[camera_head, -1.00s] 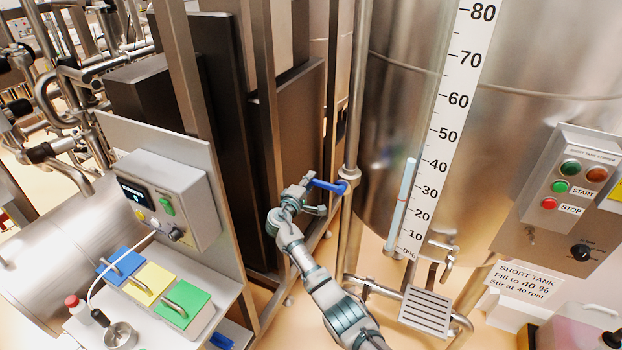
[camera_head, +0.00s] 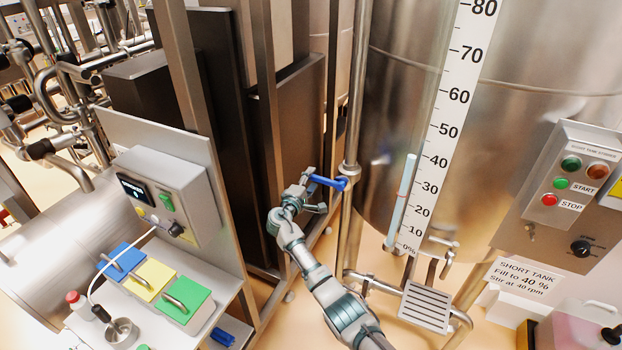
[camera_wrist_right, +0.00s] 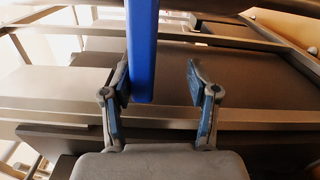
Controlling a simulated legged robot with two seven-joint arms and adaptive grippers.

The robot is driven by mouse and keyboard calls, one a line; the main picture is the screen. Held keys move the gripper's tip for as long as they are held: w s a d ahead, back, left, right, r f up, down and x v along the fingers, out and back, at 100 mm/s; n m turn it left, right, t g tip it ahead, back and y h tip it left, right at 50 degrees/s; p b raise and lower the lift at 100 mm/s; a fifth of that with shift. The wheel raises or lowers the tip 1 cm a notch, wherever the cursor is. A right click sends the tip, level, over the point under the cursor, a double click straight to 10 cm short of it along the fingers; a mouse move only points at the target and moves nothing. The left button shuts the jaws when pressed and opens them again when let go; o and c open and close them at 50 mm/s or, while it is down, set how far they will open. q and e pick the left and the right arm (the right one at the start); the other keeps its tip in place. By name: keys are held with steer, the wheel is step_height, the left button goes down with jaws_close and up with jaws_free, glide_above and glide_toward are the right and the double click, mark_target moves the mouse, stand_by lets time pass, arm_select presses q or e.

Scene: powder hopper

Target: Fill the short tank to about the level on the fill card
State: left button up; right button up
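The short tank (camera_head: 490,130) is a large steel vessel with a white scale (camera_head: 447,130) on its front. A pale blue column in the sight tube (camera_head: 402,205) ends beside roughly the 40 mark. The fill card (camera_head: 520,277) reads "SHORT TANK, Fill to 40 %, Stir at 40 rpm". A blue valve handle (camera_head: 328,182) sticks out left from the upright pipe. My right gripper (camera_head: 312,190) is at its free end. In the right wrist view the gripper (camera_wrist_right: 160,85) is open, with the blue handle (camera_wrist_right: 142,50) between the fingers, nearer the left one. My left gripper is not in view.
A control box with START and STOP buttons (camera_head: 575,175) hangs at the right. A grey box with a display (camera_head: 165,200) stands left, above blue, yellow and green lidded bins (camera_head: 185,300). Dark panels and steel posts (camera_head: 265,100) stand close behind my right gripper.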

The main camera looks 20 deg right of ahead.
steer(key=shift+a+f, duration=0.15)
steer(key=shift+f, duration=0.1)
steer(key=v, duration=1.1)
steer(key=shift+s+d+r, duration=0.15)
steer(key=shift+s+d, duration=0.1)
steer(key=shift+s, duration=0.05)
